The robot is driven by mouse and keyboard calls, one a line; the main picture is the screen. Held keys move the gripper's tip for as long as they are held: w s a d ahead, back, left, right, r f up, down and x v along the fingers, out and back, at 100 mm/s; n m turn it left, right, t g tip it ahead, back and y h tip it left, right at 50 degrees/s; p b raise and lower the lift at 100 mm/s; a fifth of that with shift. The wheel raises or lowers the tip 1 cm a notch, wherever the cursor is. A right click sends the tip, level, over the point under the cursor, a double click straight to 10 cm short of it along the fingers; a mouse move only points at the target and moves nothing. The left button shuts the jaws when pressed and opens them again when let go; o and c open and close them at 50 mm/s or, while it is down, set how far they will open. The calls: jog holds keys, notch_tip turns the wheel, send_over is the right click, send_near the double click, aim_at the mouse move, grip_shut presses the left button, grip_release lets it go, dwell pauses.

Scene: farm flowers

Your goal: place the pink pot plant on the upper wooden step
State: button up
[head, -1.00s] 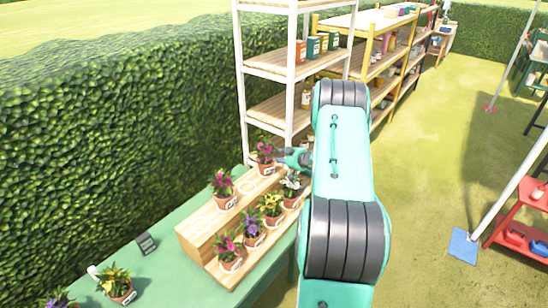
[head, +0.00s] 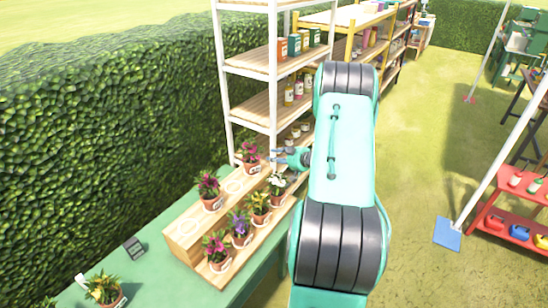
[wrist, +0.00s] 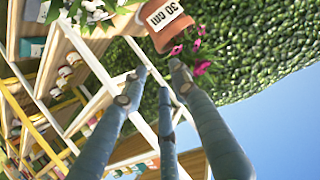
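A wooden two-step stand sits on a green table. On its upper wooden step (head: 183,229), a plant with pink-magenta flowers in a terracotta pot (head: 250,168) stands upright at the far end. Another pink plant (head: 209,188) stands further left on the same step. A third pink plant (head: 216,247) is at the near end of the lower step. My gripper (head: 276,157) is just right of the far pink plant, apart from it. In the wrist view its fingers (wrist: 157,78) are spread with nothing between them, and the terracotta pot (wrist: 160,22), labelled "30 cm", lies beyond the tips.
The lower step also holds a purple plant (head: 239,228), a yellow plant (head: 259,205) and a white plant (head: 277,184), close below my gripper. A white-framed shelf (head: 272,100) stands behind. A hedge (head: 100,130) runs along the left.

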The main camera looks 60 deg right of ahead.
dwell(0.6)
jog(key=w+a+r+g+h, duration=0.1)
jog(key=w+a+r, duration=0.25)
jog(key=r, duration=0.35)
jog(key=w+a+r+h, duration=0.1)
jog(key=w+a+r, duration=0.2)
jog(key=a+r, duration=0.3)
jog(key=w+a+r+g+h, duration=0.15)
jog(key=w+a+r, duration=0.25)
jog(key=r, duration=0.4)
jog(key=s+a+r, duration=0.2)
jog(key=a+r, duration=0.4)
jog(key=a, duration=0.4)
jog(key=s+a+r+g, duration=0.1)
jog(key=s+a+r, duration=0.1)
jog(key=s+a, duration=0.35)
jog(key=s+a+r+g+y, duration=0.1)
jog(key=s+a+r, duration=0.1)
jog(key=a, duration=0.7)
jog(key=s+a+r+g, duration=0.1)
jog(key=s+a, duration=0.2)
jog(key=a, duration=0.4)
jog(key=s+a+f+n+g+y, duration=0.1)
jog(key=s+a+y, duration=0.3)
jog(key=s+a, duration=1.5)
jog(key=shift+s+a+f+n+g+y, duration=0.15)
jog(key=shift+f+n+g+y, duration=0.25)
jog(key=shift+f, duration=0.45)
